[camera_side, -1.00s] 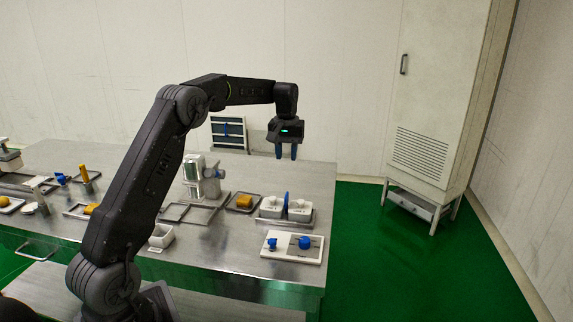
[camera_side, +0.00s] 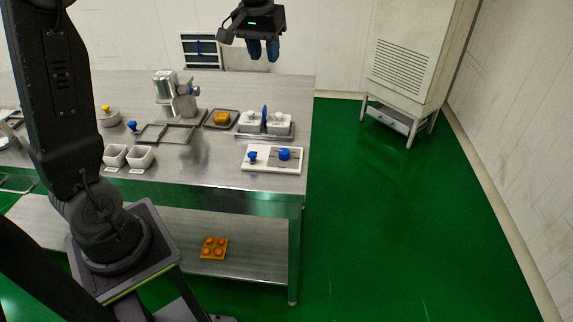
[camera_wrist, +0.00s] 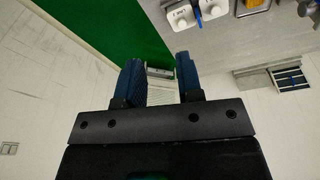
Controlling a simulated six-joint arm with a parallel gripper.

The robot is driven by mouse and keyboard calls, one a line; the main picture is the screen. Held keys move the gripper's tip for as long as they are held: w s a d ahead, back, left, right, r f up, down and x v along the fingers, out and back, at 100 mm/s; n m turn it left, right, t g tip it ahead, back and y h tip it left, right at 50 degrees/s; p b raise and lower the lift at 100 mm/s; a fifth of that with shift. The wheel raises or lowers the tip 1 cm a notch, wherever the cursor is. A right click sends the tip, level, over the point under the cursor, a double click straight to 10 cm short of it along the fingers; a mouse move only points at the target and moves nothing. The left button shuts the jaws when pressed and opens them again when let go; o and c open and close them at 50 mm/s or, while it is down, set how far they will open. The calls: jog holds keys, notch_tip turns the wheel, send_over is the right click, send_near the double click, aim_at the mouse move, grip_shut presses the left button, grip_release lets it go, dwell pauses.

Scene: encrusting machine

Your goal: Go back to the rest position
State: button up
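My gripper (camera_side: 263,50) is high above the far right part of the steel table (camera_side: 230,172), near the back wall. Its two blue fingers hang down apart with nothing between them. In the wrist view the gripper (camera_wrist: 160,80) also shows its fingers apart and empty, with green floor and wall beyond. It touches nothing. My arm covers the left part of the table in the side view.
A tall cabinet (camera_side: 400,65) stands at the right. Green floor (camera_side: 400,220) is clear.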

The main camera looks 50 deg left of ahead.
jog(key=s+d+f+m+t, duration=0.1)
jog(key=s+d+m, duration=0.2)
jog(key=s+d, duration=0.3)
jog(key=s+d+f+m+t, duration=0.2)
jog(key=s+d, duration=0.5)
jog(key=s, duration=0.9)
jog(key=shift+d+f+m+t+h, duration=0.2)
jog(key=shift+f+m+t+h, duration=0.1)
jog(key=shift+m, duration=0.1)
